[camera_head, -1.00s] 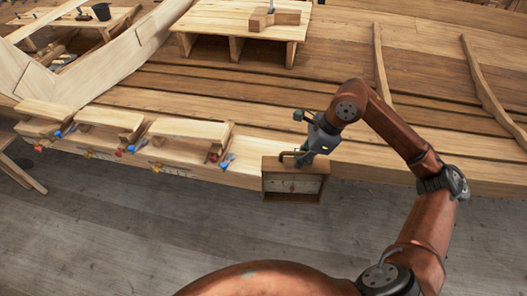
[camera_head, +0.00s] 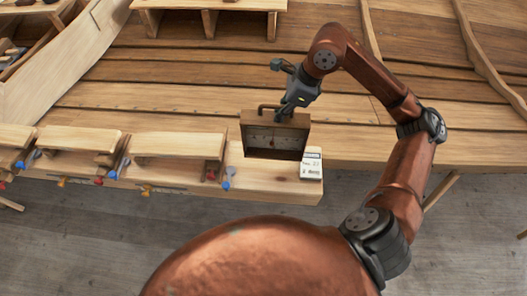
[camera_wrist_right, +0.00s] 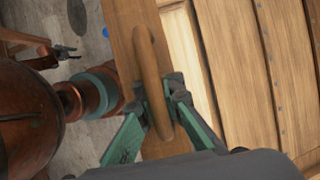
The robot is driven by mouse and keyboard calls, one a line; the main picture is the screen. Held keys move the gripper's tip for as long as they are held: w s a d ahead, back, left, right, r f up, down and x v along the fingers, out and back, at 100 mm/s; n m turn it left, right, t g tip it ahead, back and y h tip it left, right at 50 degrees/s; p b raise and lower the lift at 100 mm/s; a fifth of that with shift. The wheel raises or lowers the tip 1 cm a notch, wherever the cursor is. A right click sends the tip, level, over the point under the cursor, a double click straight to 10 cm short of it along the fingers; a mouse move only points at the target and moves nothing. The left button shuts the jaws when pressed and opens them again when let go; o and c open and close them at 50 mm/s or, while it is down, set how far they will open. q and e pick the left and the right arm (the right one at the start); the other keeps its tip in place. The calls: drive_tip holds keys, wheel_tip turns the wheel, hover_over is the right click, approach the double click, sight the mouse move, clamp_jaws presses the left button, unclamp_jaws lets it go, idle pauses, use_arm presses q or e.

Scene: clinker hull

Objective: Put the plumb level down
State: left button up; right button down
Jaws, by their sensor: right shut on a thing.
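The plumb level (camera_head: 275,141) is a wooden box with a dark framed face and a bar handle on top. It is upright, slightly tilted in the picture, over the light plank at the hull's edge. My right gripper (camera_head: 287,108) is shut on its handle. In the right wrist view, the green fingers of my right gripper (camera_wrist_right: 160,105) close around the wooden handle of the plumb level (camera_wrist_right: 123,27). Whether its underside touches the plank is unclear. A small dark gripper, seemingly my left one (camera_wrist_right: 64,52), shows in the wrist view; its jaws are too small to judge.
Wooden blocks (camera_head: 178,145) with blue- and red-ended clamps line the plank to the left. A low wooden stand (camera_head: 215,4) is at the back. Stepped hull planks lie behind.

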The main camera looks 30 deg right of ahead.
sight(274, 135)
drive_tip(key=shift+w, duration=0.25)
wheel_tip(274, 135, down, 9)
drive_tip(key=shift+w+a+r+p, duration=0.15)
drive_tip(key=shift+p, duration=0.65)
drive_tip(key=shift+f, duration=0.55)
use_arm(q)
drive_tip(key=shift+s+r, duration=0.35)
drive_tip(key=shift+r, duration=0.5)
drive_tip(key=shift+f, duration=0.1)
use_arm(e)
drive_tip(key=shift+f, duration=0.15)
drive_tip(key=c, duration=2.1)
unclamp_jaws()
use_arm(q)
drive_tip(key=shift+s+f, duration=0.1)
drive_tip(key=shift+s, duration=0.25)
